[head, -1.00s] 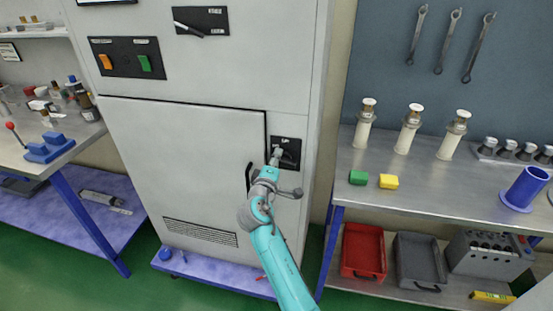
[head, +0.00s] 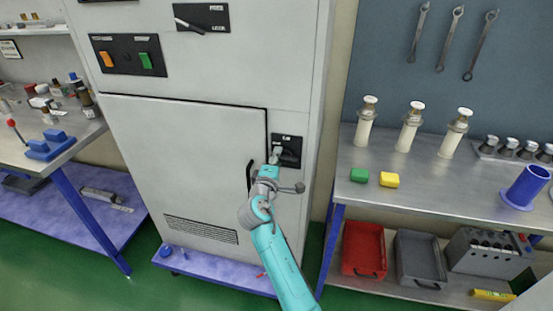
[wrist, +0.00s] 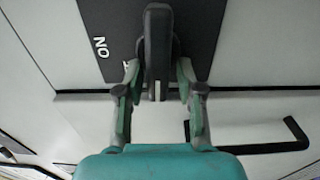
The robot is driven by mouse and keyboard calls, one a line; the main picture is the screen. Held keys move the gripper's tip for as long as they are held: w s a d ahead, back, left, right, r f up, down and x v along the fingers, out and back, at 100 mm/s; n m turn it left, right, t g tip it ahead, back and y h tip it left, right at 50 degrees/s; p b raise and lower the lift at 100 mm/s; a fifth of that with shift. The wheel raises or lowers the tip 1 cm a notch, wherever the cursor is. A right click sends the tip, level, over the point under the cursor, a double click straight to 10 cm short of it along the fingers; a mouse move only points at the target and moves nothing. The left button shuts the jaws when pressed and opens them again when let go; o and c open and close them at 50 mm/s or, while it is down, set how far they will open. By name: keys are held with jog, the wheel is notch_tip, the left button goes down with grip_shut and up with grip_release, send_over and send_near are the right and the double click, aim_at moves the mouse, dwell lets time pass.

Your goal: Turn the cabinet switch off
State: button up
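The cabinet switch sits on a small black plate (head: 289,143) on the right side of the grey cabinet (head: 185,130), beside the door. In the wrist view its dark knob (wrist: 158,45) is a long bar on a black plate, with white "ON" lettering to its left. My gripper (head: 276,156) is at the switch in the head view and partly covers it. In the wrist view my gripper (wrist: 159,78) has its two fingers apart, one on each side of the knob. A small gap seems to show on both sides, so it does not look clamped.
The black door handle (head: 250,176) is just left of my gripper; it shows in the wrist view (wrist: 290,140). Higher up are a lever switch (head: 202,18) and a panel with orange and green rockers (head: 128,56). A workbench (head: 430,185) stands right.

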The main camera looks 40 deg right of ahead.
jog(key=shift+o, duration=0.4)
jog(key=shift+s+d+f, duration=0.2)
jog(key=shift+f, duration=0.05)
jog(key=shift+r, duration=0.1)
jog(key=shift+w+a+r, duration=0.1)
jog(key=shift+a, duration=0.1)
jog(key=shift+a, duration=0.2)
jog(key=v, duration=1.1)
jog(key=shift+s, duration=0.35)
jog(key=shift+a, duration=0.1)
